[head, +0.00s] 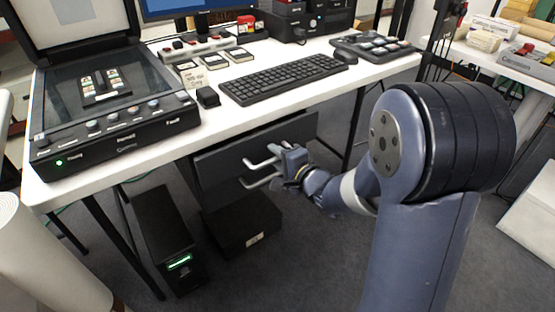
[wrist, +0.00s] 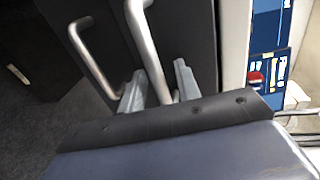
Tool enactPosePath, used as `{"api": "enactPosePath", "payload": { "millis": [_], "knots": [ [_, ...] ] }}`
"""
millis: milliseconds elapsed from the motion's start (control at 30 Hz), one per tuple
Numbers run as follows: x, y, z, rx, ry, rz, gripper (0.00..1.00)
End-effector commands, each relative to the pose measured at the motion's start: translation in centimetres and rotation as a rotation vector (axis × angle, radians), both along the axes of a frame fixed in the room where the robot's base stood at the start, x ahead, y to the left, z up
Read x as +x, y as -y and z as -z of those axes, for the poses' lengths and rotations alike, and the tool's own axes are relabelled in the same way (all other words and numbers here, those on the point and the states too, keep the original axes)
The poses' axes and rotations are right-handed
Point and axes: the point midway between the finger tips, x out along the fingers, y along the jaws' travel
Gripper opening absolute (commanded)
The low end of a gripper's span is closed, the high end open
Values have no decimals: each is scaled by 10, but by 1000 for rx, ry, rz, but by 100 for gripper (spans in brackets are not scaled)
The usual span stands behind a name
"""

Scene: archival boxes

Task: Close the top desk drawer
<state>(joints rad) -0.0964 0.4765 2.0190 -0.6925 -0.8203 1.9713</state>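The dark drawer unit hangs under the white desk in the head view. Its top drawer (head: 232,158) has a silver bar handle (head: 260,163), and a second handle (head: 258,182) sits just below. I cannot tell how far the top drawer stands out. My gripper (head: 287,158) is at the right end of the upper handle. In the wrist view, my gripper (wrist: 158,80) has its grey fingers apart, with the upper handle (wrist: 146,40) running between them. The lower handle (wrist: 93,58) is to the left, outside the fingers. Finger contact with the bar is not clear.
The white desk (head: 215,114) carries a flatbed scanner (head: 125,115) and a keyboard (head: 282,78). A black computer tower (head: 163,235) with a green light and a dark box (head: 243,222) stand on the floor below. Grey floor in front of the drawers is open.

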Motion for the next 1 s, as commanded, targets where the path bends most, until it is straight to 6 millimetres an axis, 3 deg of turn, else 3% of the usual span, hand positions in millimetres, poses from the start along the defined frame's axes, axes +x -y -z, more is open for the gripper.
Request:
{"api": "enactPosePath", "payload": {
  "millis": [200, 600, 1000],
  "knots": [
    [0, 0, 0, 0, 0, 0, 32],
    [0, 0, 0, 0, 0, 0, 0],
    [1, 0, 0, -1, -1, 0, 0]
  ]
}}
